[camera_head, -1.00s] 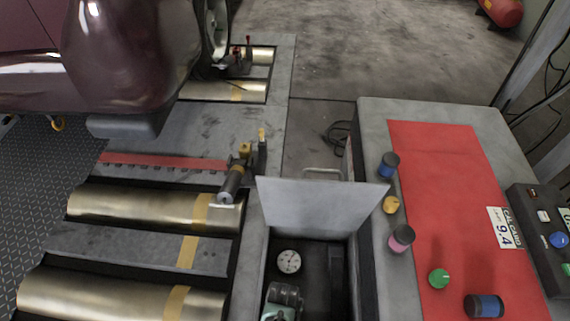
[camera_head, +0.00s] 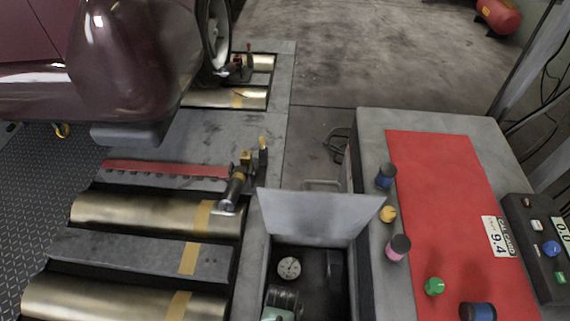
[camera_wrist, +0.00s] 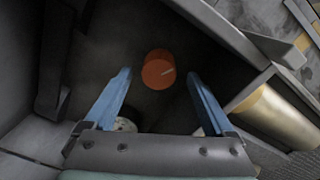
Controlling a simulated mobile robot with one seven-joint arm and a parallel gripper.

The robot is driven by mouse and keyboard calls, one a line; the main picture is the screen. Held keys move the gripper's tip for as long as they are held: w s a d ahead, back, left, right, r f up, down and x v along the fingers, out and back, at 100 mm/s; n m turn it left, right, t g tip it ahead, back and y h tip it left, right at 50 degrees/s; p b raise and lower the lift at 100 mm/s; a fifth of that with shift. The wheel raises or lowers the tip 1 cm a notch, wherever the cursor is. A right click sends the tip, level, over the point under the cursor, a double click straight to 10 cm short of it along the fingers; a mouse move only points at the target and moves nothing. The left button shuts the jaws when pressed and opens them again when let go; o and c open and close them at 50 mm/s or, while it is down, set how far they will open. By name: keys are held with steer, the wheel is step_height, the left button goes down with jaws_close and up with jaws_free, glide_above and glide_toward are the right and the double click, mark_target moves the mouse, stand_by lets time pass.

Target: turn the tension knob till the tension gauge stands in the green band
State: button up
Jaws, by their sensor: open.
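The orange tension knob (camera_wrist: 158,68), with a pale line on its face, shows in the wrist view inside the dark open box. My gripper (camera_wrist: 159,76) is open, its two blue fingers on either side of the knob in the picture, with visible gaps. I cannot tell how far the tips are from it in depth. The round white tension gauge (camera_head: 289,268) is in the box in the head view; its needle is too small to read against any green band. The knob is hidden in the head view.
The box's raised lid (camera_head: 318,216) stands behind the gauge. To the right, a bench with a red mat (camera_head: 440,185) holds several spools and knobs close to the box.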

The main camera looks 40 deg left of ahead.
step_height(320, 180, up, 9)
steer(key=p, duration=0.4)
steer(key=shift+s+f, duration=0.1)
steer(key=shift+s, duration=0.05)
